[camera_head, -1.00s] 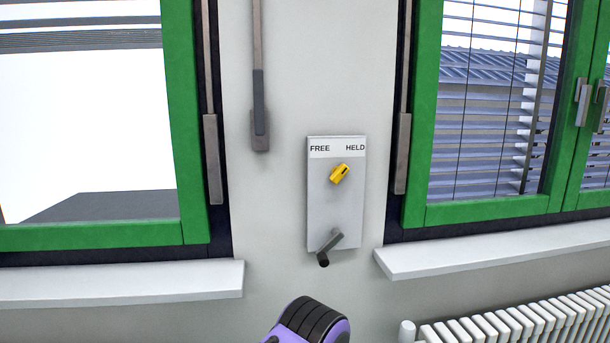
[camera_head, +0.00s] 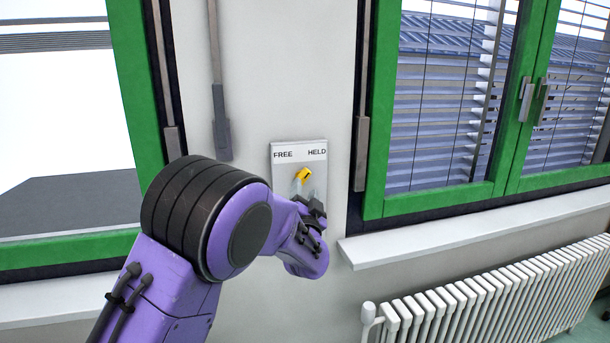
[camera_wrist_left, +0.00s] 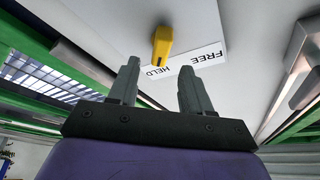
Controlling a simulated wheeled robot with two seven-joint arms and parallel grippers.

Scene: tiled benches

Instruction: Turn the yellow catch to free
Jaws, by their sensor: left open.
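The yellow catch (camera_head: 303,175) sits on a pale plate (camera_head: 284,166) on the wall, under the printed words FREE on the left and HELD on the right. It is tilted, its upper end leaning toward HELD. In the left wrist view the catch (camera_wrist_left: 162,42) lies beyond the fingertips, its dark mark toward HELD. My left gripper (camera_wrist_left: 158,68) is open and empty, its two fingers apart, with the catch just past the gap between them. In the head view the left gripper (camera_head: 305,190) is just below the catch. My right gripper is out of view.
My left arm hides the lower plate and its dark handle. Green-framed windows stand left (camera_head: 140,95) and right (camera_head: 376,150), with a white sill (camera_head: 440,232) and radiator (camera_head: 480,315) at right. A grey lever (camera_head: 221,120) hangs left of the plate.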

